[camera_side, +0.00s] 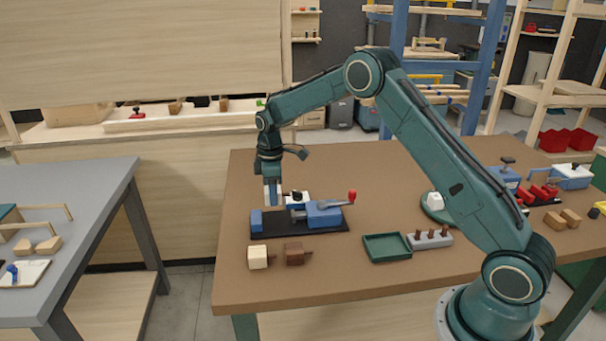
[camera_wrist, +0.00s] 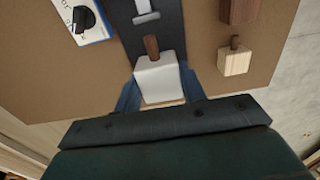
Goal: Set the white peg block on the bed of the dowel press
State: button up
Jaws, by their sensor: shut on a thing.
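The white peg block (camera_wrist: 157,82) is between the two blue fingers of my gripper (camera_wrist: 160,90) in the wrist view. Its brown peg points toward the silver ram (camera_wrist: 147,17) of the press. The dowel press (camera_side: 322,215) has a long black base, a blue body and a red-knobbed handle. In the side view my gripper (camera_side: 272,196) points down over the left part of the press, close to the blue end block (camera_side: 256,220). The held block is mostly hidden there by the fingers. I cannot tell whether it touches the bed.
A pale block (camera_side: 258,256) and a dark brown block (camera_side: 294,254) lie in front of the press. A white box with a black knob (camera_side: 296,197) stands just behind it. A green tray (camera_side: 387,247) and a grey peg rack (camera_side: 429,239) are to the right.

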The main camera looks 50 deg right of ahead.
aim_at(271, 223)
jog(key=shift+w+a+f, duration=0.1)
jog(key=shift+w+f, duration=0.5)
jog(key=shift+f, duration=0.05)
jog(key=shift+f, duration=0.15)
jog(key=shift+f, duration=2.75)
jog(key=shift+f, duration=0.55)
jog(key=o, duration=1.1)
jog(key=shift+c, duration=0.2)
jog(key=shift+o, duration=0.4)
jog(key=o, duration=0.4)
jog(key=shift+r, duration=0.1)
